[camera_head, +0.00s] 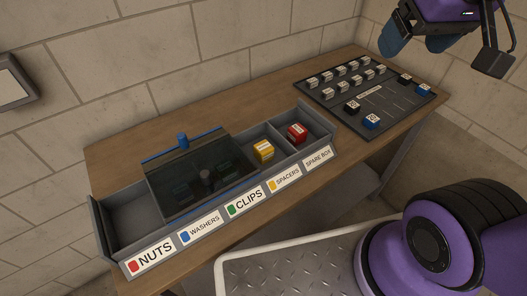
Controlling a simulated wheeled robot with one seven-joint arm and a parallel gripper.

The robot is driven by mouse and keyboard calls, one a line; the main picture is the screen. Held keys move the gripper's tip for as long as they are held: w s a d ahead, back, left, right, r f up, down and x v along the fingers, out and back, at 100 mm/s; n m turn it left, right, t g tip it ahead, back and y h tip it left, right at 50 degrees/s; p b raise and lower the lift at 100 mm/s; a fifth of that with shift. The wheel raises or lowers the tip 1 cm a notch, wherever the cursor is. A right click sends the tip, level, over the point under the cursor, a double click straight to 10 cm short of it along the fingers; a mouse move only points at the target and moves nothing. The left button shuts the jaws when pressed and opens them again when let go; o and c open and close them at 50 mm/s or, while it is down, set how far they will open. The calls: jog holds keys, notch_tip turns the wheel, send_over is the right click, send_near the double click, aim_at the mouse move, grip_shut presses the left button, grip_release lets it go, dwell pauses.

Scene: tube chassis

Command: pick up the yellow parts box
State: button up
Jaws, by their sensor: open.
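The yellow parts box (264,151) is a small block with a white label on top. It sits in an open compartment of the grey divided tray (243,216), behind the label SPACERS (285,179). My gripper (416,48) is at the top right, well above and to the right of the yellow box, with its two blue fingers apart and nothing seen between them.
A red box (296,133) sits in the compartment right of the yellow one. A dark see-through cover (187,172) with blue rails and a knob lies over compartments to the left. A black board (367,90) with several small blocks lies at the right.

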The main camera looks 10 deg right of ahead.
jog(key=w+a+f+n+g, duration=0.1)
jog(key=w+a+f, duration=0.25)
jog(key=w, duration=0.45)
jog(key=n+g, duration=0.3)
jog(key=g, duration=0.1)
send_over(264, 146)
jog(key=f, duration=2.5)
jog(key=shift+s+a, duration=0.25)
jog(key=shift+a, duration=0.05)
jog(key=shift+a+f, duration=0.15)
jog(key=shift+f, duration=0.6)
notch_tip(264, 146, down, 4)
jog(key=shift+f, duration=0.1)
jog(key=shift+w+d+f, duration=0.1)
jog(key=shift+d+f, duration=0.1)
jog(key=shift+f, duration=1.25)
jog(key=shift+w+d+f, duration=0.1)
jog(key=shift+d+f, duration=0.1)
jog(key=shift+f, duration=1.2)
jog(key=shift+c, duration=0.4)
